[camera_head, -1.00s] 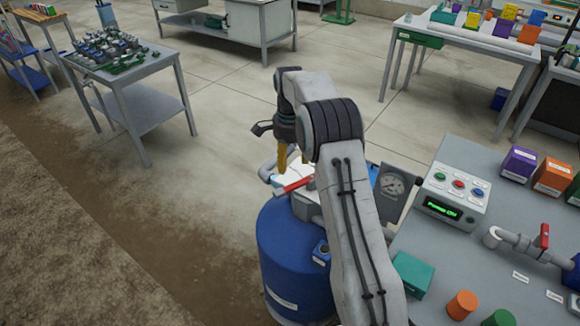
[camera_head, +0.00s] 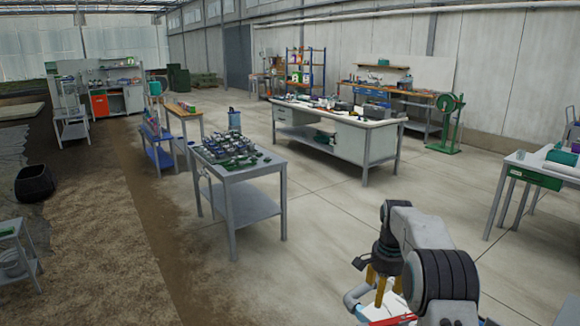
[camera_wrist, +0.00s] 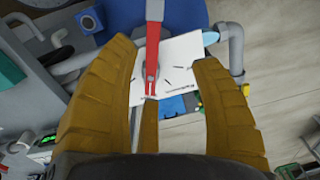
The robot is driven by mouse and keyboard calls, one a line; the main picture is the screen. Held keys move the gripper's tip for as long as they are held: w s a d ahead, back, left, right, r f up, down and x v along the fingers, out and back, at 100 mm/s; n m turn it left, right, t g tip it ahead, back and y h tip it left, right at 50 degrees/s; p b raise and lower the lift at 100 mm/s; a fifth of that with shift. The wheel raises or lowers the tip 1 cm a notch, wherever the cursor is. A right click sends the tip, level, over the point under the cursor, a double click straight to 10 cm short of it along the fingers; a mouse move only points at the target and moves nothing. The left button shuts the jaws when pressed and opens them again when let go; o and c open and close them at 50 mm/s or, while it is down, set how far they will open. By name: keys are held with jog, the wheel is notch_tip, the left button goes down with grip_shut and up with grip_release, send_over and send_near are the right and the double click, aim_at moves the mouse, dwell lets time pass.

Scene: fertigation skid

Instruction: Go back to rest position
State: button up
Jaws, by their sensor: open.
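My gripper (camera_head: 381,284) points down at the lower right of the head view. Nothing is gripped; the distance from the fingers to the handle is hard to judge. The red handle (camera_head: 392,320) also shows at the head view's bottom edge, partly cut off. A blue tank (camera_wrist: 190,14) lies behind the plate in the wrist view.
Grey pipe (camera_wrist: 236,48) runs beside the plate. In the head view, a grey table (camera_head: 250,173) with many small parts stands left of centre. A white workbench (camera_head: 345,145) is behind it and a table with a green drawer (camera_head: 535,178) at right. The concrete floor between them is clear.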

jog(key=s+a+f+n+g, duration=0.1)
jog(key=s+f+n, duration=0.25)
jog(key=s, duration=0.25)
jog(key=s+a+f+n+g, duration=0.1)
jog(key=s+f+n, duration=0.2)
jog(key=s+n, duration=0.25)
jog(key=s+a+r+n+t, duration=0.1)
jog(key=s+a+r+t, duration=0.1)
jog(key=s+r, duration=0.6)
jog(key=s+a+r+n+t, duration=0.1)
jog(key=s+a+r+t, duration=0.2)
jog(key=s+r, duration=0.6)
jog(key=shift+s+a+n, duration=0.3)
jog(key=shift+s+n, duration=0.1)
jog(key=shift+s, duration=3.65)
